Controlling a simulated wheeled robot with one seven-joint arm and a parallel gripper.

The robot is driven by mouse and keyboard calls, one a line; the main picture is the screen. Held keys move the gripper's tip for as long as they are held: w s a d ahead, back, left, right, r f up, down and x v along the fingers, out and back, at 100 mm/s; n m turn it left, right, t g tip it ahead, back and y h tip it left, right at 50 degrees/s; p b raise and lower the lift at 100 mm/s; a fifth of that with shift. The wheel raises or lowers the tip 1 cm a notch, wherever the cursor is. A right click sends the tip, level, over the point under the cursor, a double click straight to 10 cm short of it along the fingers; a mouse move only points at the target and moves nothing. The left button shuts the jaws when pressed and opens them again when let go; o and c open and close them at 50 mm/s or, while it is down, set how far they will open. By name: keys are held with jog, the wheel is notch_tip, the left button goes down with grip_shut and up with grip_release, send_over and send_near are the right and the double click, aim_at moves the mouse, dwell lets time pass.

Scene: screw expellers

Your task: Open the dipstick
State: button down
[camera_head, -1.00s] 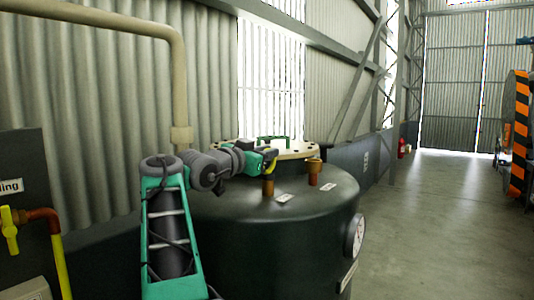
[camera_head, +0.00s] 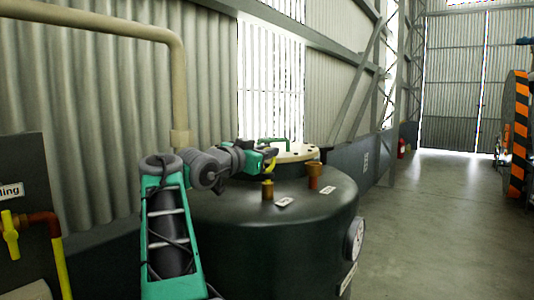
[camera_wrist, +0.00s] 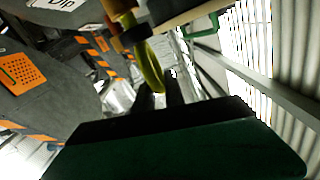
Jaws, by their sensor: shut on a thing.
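The dipstick (camera_head: 271,166) has a yellow loop handle and stands at a brown fitting (camera_head: 267,191) on top of the dark tank (camera_head: 290,230). My gripper (camera_head: 270,152) is above that fitting, shut on the yellow handle. In the wrist view, the yellow loop of the dipstick (camera_wrist: 150,66) runs between the dark fingertips of my gripper (camera_wrist: 160,90), with a brown collar at its far end. The head view is too small to tell whether the dipstick is clear of its fitting. A label reading "Dip" (camera_wrist: 62,3) shows in the wrist view.
A second brown fitting (camera_head: 313,175) stands to the right on the tank top. A pale round lid (camera_head: 297,153) with a green handle is behind my gripper. A gauge (camera_head: 356,238) is on the tank's side. Open floor (camera_head: 430,220) lies to the right.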

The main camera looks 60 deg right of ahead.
notch_tip(320, 180, up, 18)
jog(key=p, duration=1.4)
jog(key=shift+w, duration=0.1)
jog(key=c, duration=1.6)
grip_release()
jog(key=shift+w, duration=0.1)
jog(key=shift+o, duration=0.7)
jog(key=w+a+b, duration=0.1)
jog(key=a+b, duration=0.1)
jog(key=a, duration=0.5)
jog(key=shift+a, duration=0.4)
